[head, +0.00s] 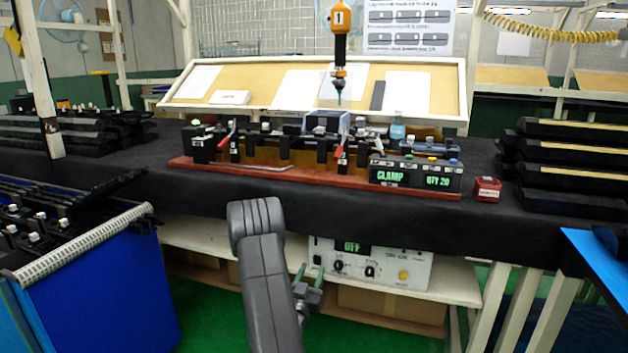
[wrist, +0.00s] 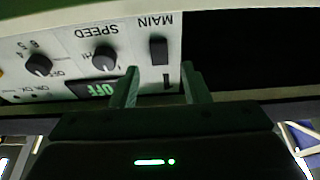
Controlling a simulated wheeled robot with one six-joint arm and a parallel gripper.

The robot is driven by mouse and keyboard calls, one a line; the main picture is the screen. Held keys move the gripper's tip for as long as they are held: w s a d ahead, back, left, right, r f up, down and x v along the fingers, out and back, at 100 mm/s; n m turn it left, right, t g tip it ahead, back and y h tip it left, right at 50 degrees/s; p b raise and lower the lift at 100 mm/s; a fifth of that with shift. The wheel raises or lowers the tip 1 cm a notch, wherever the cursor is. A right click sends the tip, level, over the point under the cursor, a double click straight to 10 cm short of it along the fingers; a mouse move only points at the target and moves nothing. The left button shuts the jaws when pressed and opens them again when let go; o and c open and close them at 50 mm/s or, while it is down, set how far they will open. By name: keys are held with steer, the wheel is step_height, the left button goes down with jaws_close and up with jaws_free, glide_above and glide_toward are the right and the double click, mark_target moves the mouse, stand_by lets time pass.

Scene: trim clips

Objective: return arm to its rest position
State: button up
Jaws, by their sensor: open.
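My arm (head: 265,280) reaches up from the bottom middle of the head view, in front of the bench, and folds back down at its top. My gripper (head: 309,273) is low beside the arm, in front of the white control box (head: 405,268) under the bench. In the wrist view my gripper (wrist: 163,84) has its two green fingers apart with nothing held. The MAIN switch (wrist: 158,50) shows beyond and between the fingers, with the panel upside down. I cannot tell whether a fingertip touches the panel. The display (wrist: 95,88) reads OFF.
The black bench (head: 330,220) carries a red-based fixture (head: 275,172) with a CLAMP, QTY 20 display (head: 415,174). A small red box (head: 487,189) sits to its right. A screwdriver (head: 340,45) hangs above. A blue bin (head: 100,285) stands left, and a blue sheet (head: 597,262) right.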

steer(key=x, duration=0.3)
steer(key=shift+s+f, duration=0.1)
steer(key=shift+s, duration=0.05)
stand_by(0.3)
glide_toward(316, 258)
steer(key=x, duration=0.8)
steer(key=shift+p, duration=0.3)
steer(key=shift+s+g+p, duration=0.15)
steer(key=shift+g+p, duration=0.15)
steer(key=shift+p, duration=1.1)
steer(key=g+p, duration=0.1)
steer(key=p, duration=0.4)
steer(key=r+g+y+p, duration=0.1)
steer(key=g+p, duration=0.1)
steer(key=p, duration=0.3)
